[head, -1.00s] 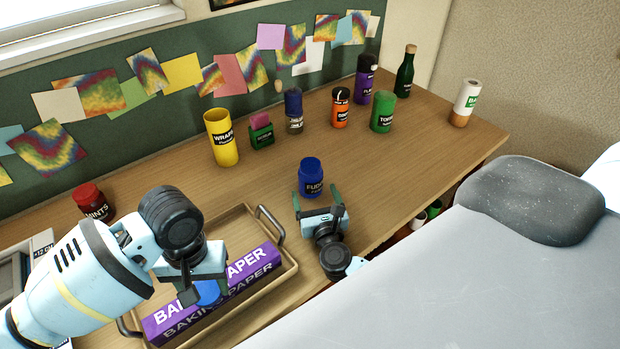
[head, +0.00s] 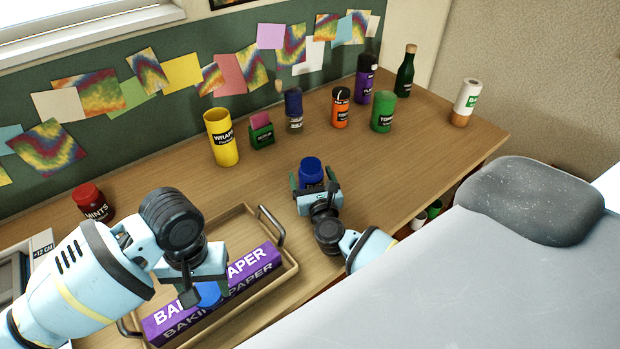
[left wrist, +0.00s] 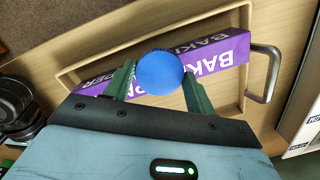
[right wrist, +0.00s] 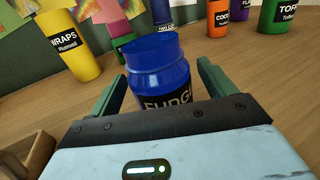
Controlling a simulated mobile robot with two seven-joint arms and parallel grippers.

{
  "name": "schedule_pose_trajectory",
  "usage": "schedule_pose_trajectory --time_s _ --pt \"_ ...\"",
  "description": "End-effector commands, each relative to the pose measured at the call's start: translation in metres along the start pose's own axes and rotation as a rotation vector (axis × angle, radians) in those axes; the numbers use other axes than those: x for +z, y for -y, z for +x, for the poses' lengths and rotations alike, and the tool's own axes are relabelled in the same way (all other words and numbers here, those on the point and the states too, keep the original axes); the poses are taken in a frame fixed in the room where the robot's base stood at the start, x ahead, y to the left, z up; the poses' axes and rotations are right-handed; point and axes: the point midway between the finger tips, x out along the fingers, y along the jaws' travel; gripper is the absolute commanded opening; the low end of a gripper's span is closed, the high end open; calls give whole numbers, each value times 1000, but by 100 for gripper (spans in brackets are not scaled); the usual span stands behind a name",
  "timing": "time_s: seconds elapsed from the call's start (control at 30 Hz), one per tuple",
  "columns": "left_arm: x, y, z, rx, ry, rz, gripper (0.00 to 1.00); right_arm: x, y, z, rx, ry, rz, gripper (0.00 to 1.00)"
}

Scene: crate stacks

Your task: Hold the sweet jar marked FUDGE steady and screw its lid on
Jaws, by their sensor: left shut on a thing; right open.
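The blue FUDGE jar (head: 311,172) stands upright and lidless on the desk, right of the tray. In the right wrist view the jar (right wrist: 163,75) stands between the fingers of my open right gripper (right wrist: 160,88). In the head view that gripper (head: 312,185) reaches it from the front, and the label is partly hidden. My left gripper (head: 206,296) is shut on the round blue lid (head: 208,294) above the tray. The lid also shows between its fingertips in the left wrist view (left wrist: 160,73).
A wooden tray (head: 290,262) with handles holds a purple baking paper box (head: 255,268). A red MINTS jar (head: 92,203) stands left. A yellow WRAPS canister (head: 222,140), a green box (head: 261,132) and several bottles line the back. Desk right of the jar is clear.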

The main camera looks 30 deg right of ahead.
Motion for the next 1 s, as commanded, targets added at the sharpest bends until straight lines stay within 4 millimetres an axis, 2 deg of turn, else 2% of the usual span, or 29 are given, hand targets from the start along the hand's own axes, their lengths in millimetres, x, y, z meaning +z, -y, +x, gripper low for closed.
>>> schedule_pose_trajectory --time_s 0.33,0.73,1.0 --pt "0 0 -1 -1 -2 0 34 2 0 1 0 2 0 81" --pt "0 0 -1 -1 -2 0 34 2 0 1 0 2 0 29" --pt "0 0 -2 -1 -3 0 34 3 0 1 0 4 1 28"
